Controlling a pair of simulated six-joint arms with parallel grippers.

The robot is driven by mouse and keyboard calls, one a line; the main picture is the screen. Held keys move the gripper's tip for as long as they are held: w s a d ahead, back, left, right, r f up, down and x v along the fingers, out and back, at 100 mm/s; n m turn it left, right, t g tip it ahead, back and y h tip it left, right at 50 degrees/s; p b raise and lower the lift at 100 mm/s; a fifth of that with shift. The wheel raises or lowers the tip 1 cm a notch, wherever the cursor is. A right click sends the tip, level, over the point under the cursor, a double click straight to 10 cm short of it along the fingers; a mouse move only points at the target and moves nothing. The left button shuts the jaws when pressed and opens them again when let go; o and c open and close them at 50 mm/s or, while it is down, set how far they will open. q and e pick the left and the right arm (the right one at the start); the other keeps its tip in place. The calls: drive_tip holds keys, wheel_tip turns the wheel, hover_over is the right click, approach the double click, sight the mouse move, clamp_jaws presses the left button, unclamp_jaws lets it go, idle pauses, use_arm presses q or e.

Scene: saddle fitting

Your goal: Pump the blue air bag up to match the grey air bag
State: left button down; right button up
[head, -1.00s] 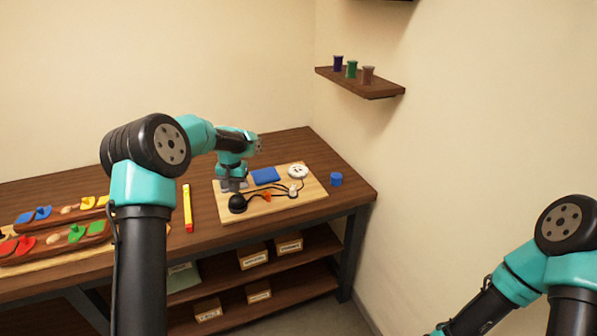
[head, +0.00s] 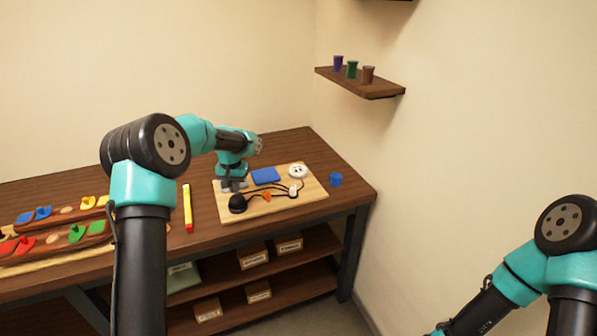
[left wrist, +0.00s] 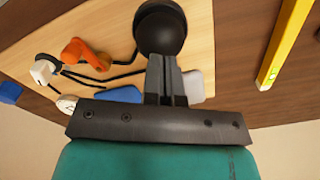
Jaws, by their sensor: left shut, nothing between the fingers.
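The blue air bag (head: 265,175) lies flat-looking on the wooden board (head: 310,194); it also shows in the left wrist view (left wrist: 120,94). The grey air bag (left wrist: 193,84) is beside it, partly hidden behind my left gripper. The black pump bulb (head: 237,204) sits at the board's front left and shows large in the left wrist view (left wrist: 160,28). My left gripper (left wrist: 162,60) is shut and empty, its fingertips pointing at the bulb's near side; contact is unclear. An orange valve (head: 267,197) and a white round gauge (head: 298,171) join black hoses. My right gripper is out of view.
A white fitting (head: 293,190) is on the board. Wooden trays (head: 60,241) with coloured pieces fill the table's left. A wall shelf (head: 362,84) holds cups.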

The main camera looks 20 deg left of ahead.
use_arm(q)
drive_tip(key=shift+f, duration=1.8)
drive_tip(key=shift+r, duration=2.05)
drive_tip(key=shift+f, duration=0.1)
drive_tip(key=shift+f, duration=1.95)
drive_tip(key=shift+r, duration=2.05)
drive_tip(key=shift+r, duration=0.1)
drive_tip(key=shift+r, duration=2.45)
